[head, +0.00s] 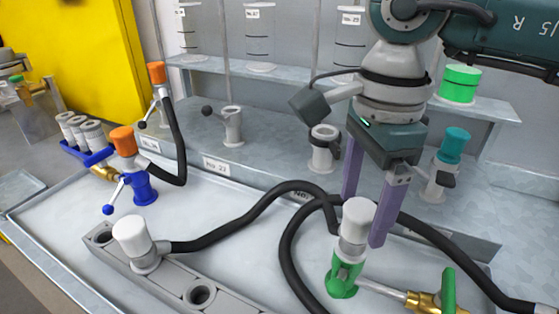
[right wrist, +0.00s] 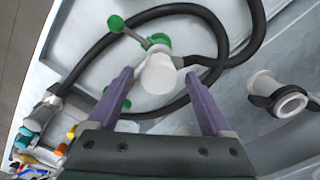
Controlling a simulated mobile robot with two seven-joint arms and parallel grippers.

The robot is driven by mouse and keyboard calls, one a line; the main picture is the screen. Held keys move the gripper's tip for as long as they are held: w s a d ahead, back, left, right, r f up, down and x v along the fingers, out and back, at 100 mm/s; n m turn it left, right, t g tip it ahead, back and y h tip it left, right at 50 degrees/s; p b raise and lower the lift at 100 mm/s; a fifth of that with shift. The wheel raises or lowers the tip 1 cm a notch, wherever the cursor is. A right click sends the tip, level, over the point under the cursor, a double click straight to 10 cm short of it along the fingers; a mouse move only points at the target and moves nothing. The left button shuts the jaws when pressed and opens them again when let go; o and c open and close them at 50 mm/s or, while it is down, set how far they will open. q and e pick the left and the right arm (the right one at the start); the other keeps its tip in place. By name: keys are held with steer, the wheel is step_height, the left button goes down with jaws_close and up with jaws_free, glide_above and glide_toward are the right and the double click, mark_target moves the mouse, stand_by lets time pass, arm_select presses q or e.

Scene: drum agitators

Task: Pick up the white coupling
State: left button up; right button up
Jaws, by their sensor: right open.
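A white coupling (head: 357,217) stands upright on a green-based fitting (head: 343,282) at the front right of the tray. It also shows in the right wrist view (right wrist: 159,74), with a black hose at its side. A second white coupling (head: 131,235) stands on a grey rail at the front left, with a black hose leading off it. My right gripper (head: 364,219) is open, fingers pointing down, close behind the coupling on the green fitting. In the right wrist view that coupling appears between the fingertips; whether they touch it is unclear. My left gripper is out of view.
Black hoses (head: 286,232) loop around the green fitting. A brass valve with a green handle (head: 448,289) lies to its right. Orange-topped couplings (head: 123,140) stand at the left, and a teal-topped one (head: 455,144) at the right. The tray's left middle is clear.

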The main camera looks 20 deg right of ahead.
mark_target(354, 237)
step_height(354, 237, down, 3)
steer(key=shift+a+f, duration=0.1)
steer(key=shift+f, duration=0.1)
steer(key=shift+c, duration=0.3)
jaws_close()
stand_by(0.3)
steer(key=shift+r, duration=0.1)
